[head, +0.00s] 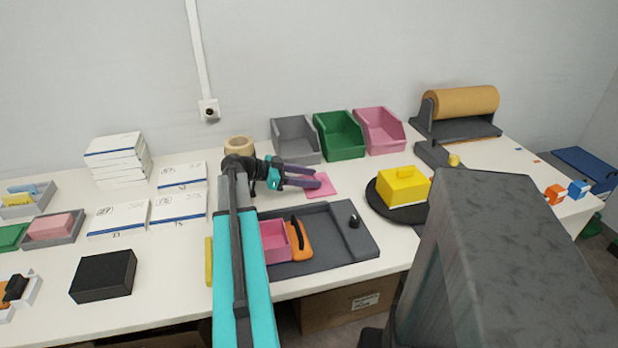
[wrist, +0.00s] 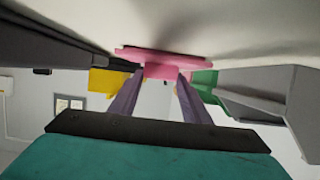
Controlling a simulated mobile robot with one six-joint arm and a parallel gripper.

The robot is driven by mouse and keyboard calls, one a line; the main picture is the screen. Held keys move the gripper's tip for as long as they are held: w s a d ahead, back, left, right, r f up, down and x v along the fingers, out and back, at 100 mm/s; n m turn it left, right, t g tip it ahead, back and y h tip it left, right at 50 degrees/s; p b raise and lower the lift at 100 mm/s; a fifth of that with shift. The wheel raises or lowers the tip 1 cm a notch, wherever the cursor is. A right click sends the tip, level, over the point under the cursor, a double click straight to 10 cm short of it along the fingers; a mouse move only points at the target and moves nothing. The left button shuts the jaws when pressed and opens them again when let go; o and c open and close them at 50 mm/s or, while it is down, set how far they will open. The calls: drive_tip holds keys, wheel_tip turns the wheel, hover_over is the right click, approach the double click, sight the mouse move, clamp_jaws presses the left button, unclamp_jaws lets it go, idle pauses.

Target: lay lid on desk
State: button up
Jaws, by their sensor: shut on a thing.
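The pink lid (head: 324,188) is a flat square plate, low over the white desk (head: 345,185) behind the dark grey tray. My gripper (head: 317,178) is shut on the lid, its purple fingers reaching in from the left. In the wrist view the lid (wrist: 190,57) appears nearly edge-on. My fingers (wrist: 162,78) hold a pink raised part of it there. The lid is close to the desk surface; I cannot tell whether it touches. An open pink box (head: 273,240) sits in the tray.
The dark grey tray (head: 340,252) also holds an orange-handled tool (head: 301,240) and a black knob (head: 354,221). Grey (head: 295,140), green (head: 339,136) and pink (head: 380,131) bins stand behind. A yellow box (head: 402,188) sits on a black disc to the right. A tape roll (head: 239,145) is left.

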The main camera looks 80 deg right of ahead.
drive_tip(key=o, duration=1)
drive_tip(key=shift+o, duration=0.2)
drive_tip(key=shift+r, duration=0.15)
drive_tip(key=v, duration=1.2)
drive_tip(key=shift+b, duration=0.3)
drive_tip(key=shift+w, duration=0.1)
